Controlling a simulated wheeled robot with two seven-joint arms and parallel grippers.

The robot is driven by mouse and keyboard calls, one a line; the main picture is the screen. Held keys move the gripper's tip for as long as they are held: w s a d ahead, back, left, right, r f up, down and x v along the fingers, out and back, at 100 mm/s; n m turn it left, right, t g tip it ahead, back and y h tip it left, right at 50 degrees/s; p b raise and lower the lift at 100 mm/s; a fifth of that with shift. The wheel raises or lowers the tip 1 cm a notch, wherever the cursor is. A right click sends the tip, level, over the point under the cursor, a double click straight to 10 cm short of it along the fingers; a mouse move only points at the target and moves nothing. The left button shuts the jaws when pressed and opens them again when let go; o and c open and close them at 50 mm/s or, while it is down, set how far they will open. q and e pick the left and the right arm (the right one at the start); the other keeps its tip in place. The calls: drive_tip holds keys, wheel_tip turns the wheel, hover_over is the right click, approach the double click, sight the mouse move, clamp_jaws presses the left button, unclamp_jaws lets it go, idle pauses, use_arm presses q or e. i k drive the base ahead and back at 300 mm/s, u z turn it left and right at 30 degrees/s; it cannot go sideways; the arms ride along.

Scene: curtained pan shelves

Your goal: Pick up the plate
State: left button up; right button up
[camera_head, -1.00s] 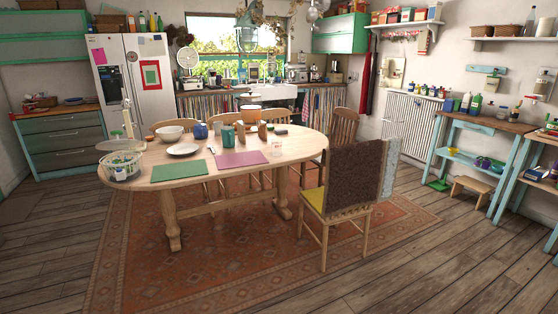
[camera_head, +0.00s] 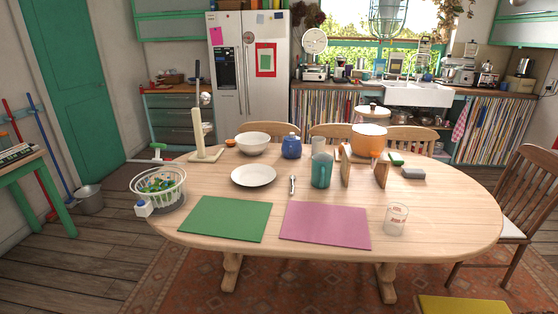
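A white plate (camera_head: 254,176) lies flat on the oval wooden table (camera_head: 440,210), left of the table's middle. It sits behind the green placemat (camera_head: 225,218) and in front of a white bowl (camera_head: 252,143). A small utensil (camera_head: 292,184) lies just right of the plate. Nothing covers the plate, and its top looks empty. Neither of my grippers shows in the head view.
A salad spinner bowl (camera_head: 160,187) stands at the table's left end. A purple placemat (camera_head: 325,225) and a clear glass (camera_head: 396,218) are at the front. A teal jug (camera_head: 321,169), blue pot (camera_head: 291,146) and orange pot (camera_head: 369,139) stand right of the plate. Chairs border the table.

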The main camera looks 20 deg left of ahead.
sight(253, 176)
drive_tip(key=u, duration=0.25)
drive_tip(key=i, duration=1.35)
drive_tip(key=u, duration=0.2)
